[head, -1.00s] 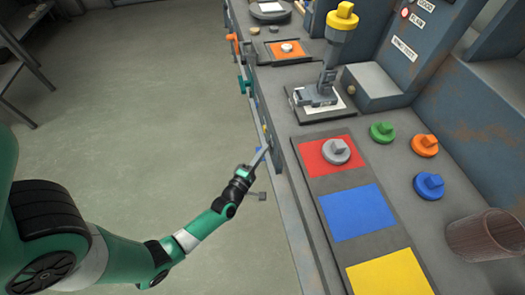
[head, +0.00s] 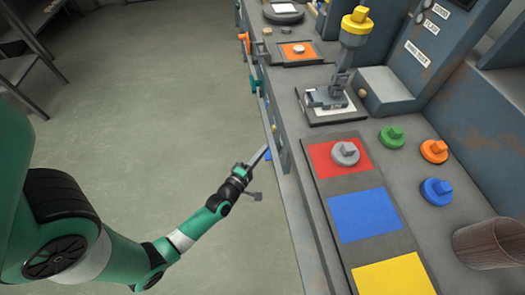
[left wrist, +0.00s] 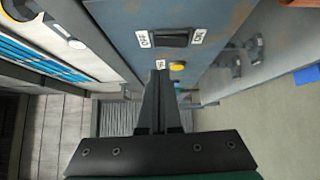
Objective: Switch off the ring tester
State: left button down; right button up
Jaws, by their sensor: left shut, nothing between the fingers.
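The ring tester (head: 420,54) is a grey cabinet at the top right of the head view, with a "RING TEST" label and round lamps. In the left wrist view, a black rocker switch (left wrist: 171,39) sits on a blue-grey panel, with an OFF label at its left and an ON label at its right. A yellow button or lamp (left wrist: 177,66) is just below it. Which way the rocker is tipped is not clear. My left gripper (head: 264,152) is shut and empty beside the bench front; its fingertips (left wrist: 160,74) show below the switch, apparently not touching it.
The bench carries a red pad (head: 324,162), a blue pad (head: 363,215), a yellow pad (head: 396,277) and several coloured knobbed discs. Coloured handles line the bench front.

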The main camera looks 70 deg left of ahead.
pick_arm(q)
jog(key=p+v, duration=0.3)
jog(key=v, duration=0.7)
jog(key=shift+r, duration=0.55)
jog(key=shift+w, duration=0.1)
